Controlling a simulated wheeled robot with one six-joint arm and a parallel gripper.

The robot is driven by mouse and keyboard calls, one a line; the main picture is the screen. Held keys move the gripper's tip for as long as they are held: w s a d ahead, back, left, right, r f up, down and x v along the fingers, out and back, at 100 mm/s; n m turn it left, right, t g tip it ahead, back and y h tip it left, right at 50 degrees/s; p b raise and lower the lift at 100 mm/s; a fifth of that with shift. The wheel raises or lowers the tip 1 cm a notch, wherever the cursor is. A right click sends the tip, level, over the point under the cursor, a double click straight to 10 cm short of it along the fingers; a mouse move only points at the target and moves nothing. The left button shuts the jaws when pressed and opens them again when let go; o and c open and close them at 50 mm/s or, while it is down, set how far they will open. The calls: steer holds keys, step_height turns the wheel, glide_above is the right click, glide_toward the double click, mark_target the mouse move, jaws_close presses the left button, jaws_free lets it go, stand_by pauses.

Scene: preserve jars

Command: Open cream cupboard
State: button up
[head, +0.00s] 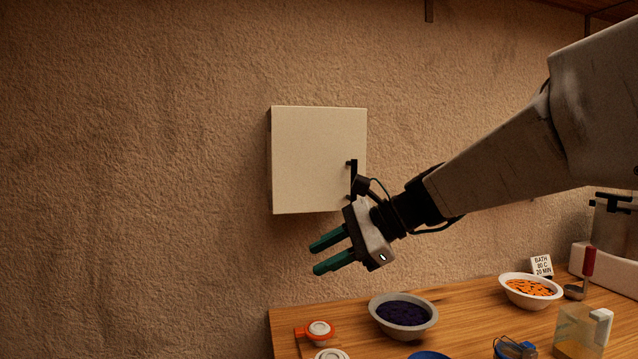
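The cream cupboard (315,155) hangs on the wall, left of my arm, with its door shut. A black vertical handle (353,178) sits near the door's right edge, and its lower part is close to or behind my gripper's body in the picture. My gripper (326,254) is below the cupboard, with its two green fingers pointing left. The fingers are a little apart with nothing between them, away from the handle.
A wooden counter (455,310) runs below. On it stand a bowl of dark fruit (403,314), a bowl of orange pieces (530,289), an orange-rimmed lid (319,331), a clear jug (578,332) and a small sign (541,266). The wall left of the cupboard is bare.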

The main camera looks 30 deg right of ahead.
steer(key=w+d+r+m+t+h, duration=0.1)
steer(key=w+d+r+m+t, duration=0.25)
steer(key=d, duration=0.35)
steer(key=w+d+r+m+t, duration=0.2)
steer(key=d+r+m+t, duration=0.1)
steer(key=d+m, duration=0.25)
steer(key=w+d+r+m+t+h, duration=0.1)
steer(key=w+d+r+m+t, duration=0.25)
steer(key=d, duration=0.35)
steer(key=shift+g, duration=0.5)
steer(key=x, duration=0.6)
steer(key=shift+w+a+f, duration=0.2)
steer(key=shift+a+f, duration=0.05)
jaws_close()
